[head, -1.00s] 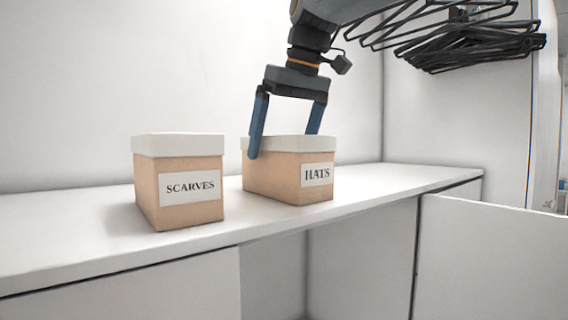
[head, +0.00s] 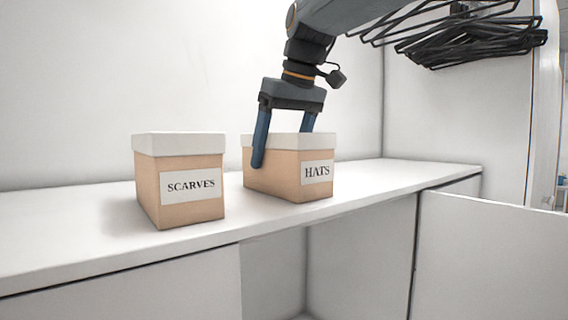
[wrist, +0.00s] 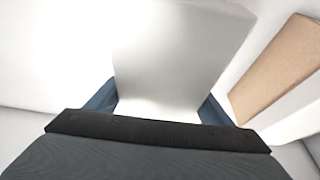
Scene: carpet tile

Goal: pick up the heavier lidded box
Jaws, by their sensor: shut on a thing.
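Two tan boxes with white lids stand on a white shelf. The box labelled SCARVES (head: 180,192) is at the left, upright and lidded. The box labelled HATS (head: 275,172) is to its right, also upright with its lid on. My gripper (head: 283,152) reaches down over the HATS box and is shut on it, one finger on its near left side and the other at the far side. In the wrist view the white lid of the HATS box (wrist: 175,55) lies between the fingers. The SCARVES box (wrist: 275,70) shows at the right there.
The white shelf (head: 400,174) is clear to the right of the HATS box. Black hangers (head: 470,42) hang at the upper right. A white door or panel (head: 490,250) stands at the lower right, and walls close the back.

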